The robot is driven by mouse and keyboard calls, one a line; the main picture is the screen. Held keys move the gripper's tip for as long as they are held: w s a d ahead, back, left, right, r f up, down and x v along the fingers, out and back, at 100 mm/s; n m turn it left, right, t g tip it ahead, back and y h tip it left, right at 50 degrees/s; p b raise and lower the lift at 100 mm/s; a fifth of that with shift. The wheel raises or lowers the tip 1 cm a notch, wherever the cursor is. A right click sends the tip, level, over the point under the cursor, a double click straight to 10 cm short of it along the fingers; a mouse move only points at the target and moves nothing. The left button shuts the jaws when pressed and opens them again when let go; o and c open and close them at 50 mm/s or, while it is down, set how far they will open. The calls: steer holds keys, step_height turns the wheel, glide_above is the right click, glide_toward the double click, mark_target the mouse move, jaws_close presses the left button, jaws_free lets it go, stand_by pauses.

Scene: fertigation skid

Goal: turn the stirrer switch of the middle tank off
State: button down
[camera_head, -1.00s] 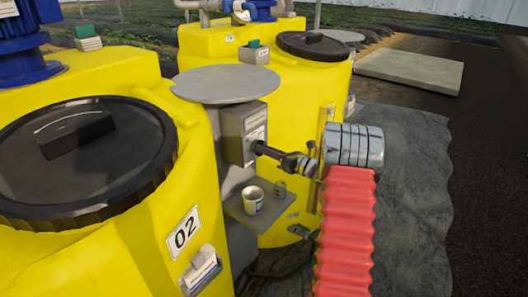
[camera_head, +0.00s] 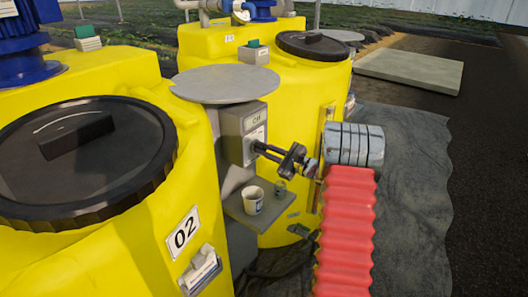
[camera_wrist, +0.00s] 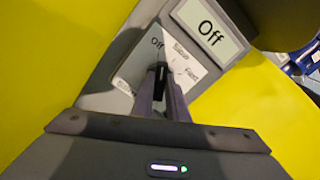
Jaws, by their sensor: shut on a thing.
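The stirrer switch box (camera_head: 243,135) is a grey box on a grey stand beside the yellow tank marked 02 (camera_head: 195,178). Its display (camera_wrist: 209,27) reads "Off" in the wrist view. Below the display is a label plate (camera_wrist: 140,70) with "Off", "Slow" and "Fast" around a dark knob (camera_wrist: 161,73). My gripper (camera_wrist: 164,92) is at the box face with its fingers shut on the knob. The knob lies close under the "Off" mark. My gripper (camera_head: 262,147) also shows in the head view, reaching in from the right; there the knob is hidden.
A small shelf (camera_head: 236,213) with a white cup (camera_head: 253,199) sits below my gripper. A round grey top (camera_head: 226,85) is above the box. Another yellow tank (camera_head: 290,100) stands close behind. Open ground lies to the right.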

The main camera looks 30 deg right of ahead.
steer(key=shift+a+r+n, duration=0.1)
steer(key=shift+r+n, duration=0.05)
steer(key=shift+n, duration=1.15)
steer(key=shift+a, duration=0.1)
steer(key=c, duration=1.7)
jaws_free()
steer(key=shift+c, duration=0.2)
steer(key=shift+s, duration=0.15)
steer(key=v, duration=1.3)
steer(key=shift+s+d+f, duration=0.2)
steer(key=shift+s+d, duration=0.05)
steer(key=shift+s, duration=0.05)
